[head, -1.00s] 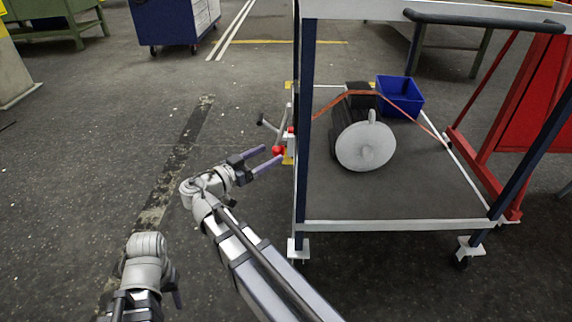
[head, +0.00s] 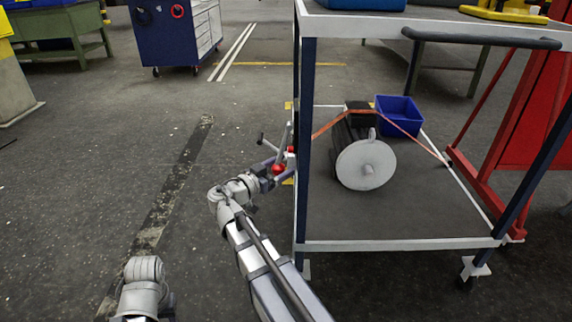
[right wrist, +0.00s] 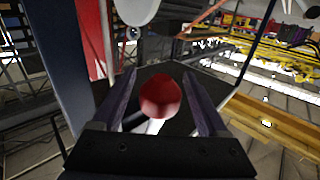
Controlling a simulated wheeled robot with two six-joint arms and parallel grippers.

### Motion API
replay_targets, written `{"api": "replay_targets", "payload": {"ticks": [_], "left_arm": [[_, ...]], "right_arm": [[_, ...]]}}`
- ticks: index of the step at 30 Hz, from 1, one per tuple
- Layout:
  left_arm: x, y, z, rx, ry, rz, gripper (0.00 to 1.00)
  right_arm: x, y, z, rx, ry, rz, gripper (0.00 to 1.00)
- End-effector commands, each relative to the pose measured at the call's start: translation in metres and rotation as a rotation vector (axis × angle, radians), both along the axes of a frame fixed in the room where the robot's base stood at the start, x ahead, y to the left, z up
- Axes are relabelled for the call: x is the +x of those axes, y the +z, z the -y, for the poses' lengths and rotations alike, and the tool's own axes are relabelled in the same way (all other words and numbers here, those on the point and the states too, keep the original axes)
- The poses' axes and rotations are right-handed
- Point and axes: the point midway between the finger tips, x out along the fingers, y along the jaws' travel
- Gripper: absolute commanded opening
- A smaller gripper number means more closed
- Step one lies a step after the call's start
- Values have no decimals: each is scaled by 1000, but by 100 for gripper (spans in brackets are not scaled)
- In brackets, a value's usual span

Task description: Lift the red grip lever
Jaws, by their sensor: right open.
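The red grip lever is a small red ball knob (head: 279,169) on a grey rod, low at the left front post of the cart in the head view. In the right wrist view the red knob (right wrist: 160,97) sits between my two open fingers, with a gap on both sides. My right gripper (right wrist: 159,75) is open around it; in the head view it is partly hidden by its own wrist and the knob. My left arm shows at the bottom left of the head view, but its fingers do not show.
The cart (head: 400,244) has a dark post (head: 306,140) close beside my right gripper. A second red knob (head: 291,149) is near. Floor to the left is clear.

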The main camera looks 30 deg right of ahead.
Motion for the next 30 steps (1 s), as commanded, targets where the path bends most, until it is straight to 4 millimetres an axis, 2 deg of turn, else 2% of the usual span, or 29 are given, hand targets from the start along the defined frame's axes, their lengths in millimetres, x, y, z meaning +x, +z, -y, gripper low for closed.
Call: {"api": "replay_targets", "payload": {"ticks": [9,10,30], "left_arm": [[0,0,0,0,0,0,50],[0,0,0,0,0,0,50],[0,0,0,0,0,0,50]], "right_arm": [[0,0,3,0,0,0,76],[0,0,3,0,0,0,74],[0,0,3,0,0,0,0]]}}
